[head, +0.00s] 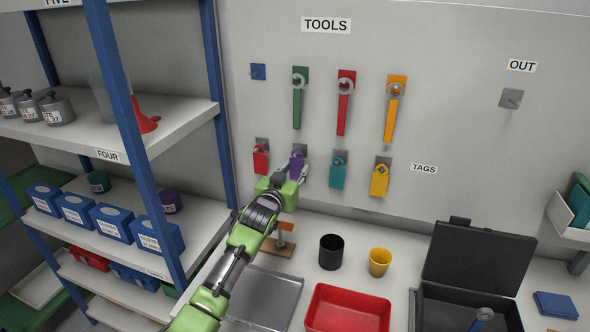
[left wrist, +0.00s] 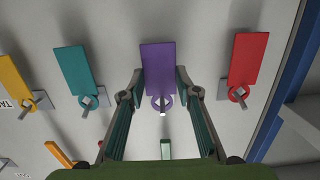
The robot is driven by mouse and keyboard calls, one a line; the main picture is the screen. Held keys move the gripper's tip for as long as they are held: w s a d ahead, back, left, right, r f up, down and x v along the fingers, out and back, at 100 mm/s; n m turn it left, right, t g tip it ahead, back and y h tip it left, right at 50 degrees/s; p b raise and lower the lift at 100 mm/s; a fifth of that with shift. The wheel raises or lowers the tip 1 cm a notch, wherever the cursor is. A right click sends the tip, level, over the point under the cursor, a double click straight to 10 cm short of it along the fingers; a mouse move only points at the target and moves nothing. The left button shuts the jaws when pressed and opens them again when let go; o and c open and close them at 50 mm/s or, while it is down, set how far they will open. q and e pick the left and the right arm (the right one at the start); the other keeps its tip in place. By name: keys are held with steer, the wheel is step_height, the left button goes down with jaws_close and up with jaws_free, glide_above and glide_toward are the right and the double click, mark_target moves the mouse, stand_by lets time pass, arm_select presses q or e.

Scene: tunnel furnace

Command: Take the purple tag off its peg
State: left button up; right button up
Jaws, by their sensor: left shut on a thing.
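The purple tag (head: 297,157) hangs in the lower row on the wall, between the red tag (head: 260,160) and the teal tag (head: 337,175). My left gripper (head: 296,173) is at the purple tag, partly covering it in the head view. In the left wrist view, the purple tag (left wrist: 158,56) lies between the two fingertips of my left gripper (left wrist: 160,75), which is shut on its sides. Its ring is still around the peg (left wrist: 163,112). My right gripper is not in view.
A yellow tag (head: 379,180) hangs further right. Green, red and orange tools hang above. On the bench below are a black cup (head: 331,252), a yellow cup (head: 380,262), a red bin (head: 347,310) and an open black case (head: 470,262). Blue-posted shelving (head: 139,150) stands left.

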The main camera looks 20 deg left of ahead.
arm_select(q)
steer(key=shift+s+a+r+p, duration=0.1)
steer(key=shift+s+r+p, duration=0.1)
steer(key=shift+s+p, duration=0.45)
steer(key=shift+s+r+p, duration=0.2)
steer(key=shift+s+p, duration=0.4)
steer(key=shift+s, duration=0.05)
steer(key=s+p, duration=0.5)
steer(key=s, duration=0.2)
steer(key=shift+s, duration=0.25)
steer(key=shift+a+f, duration=0.1)
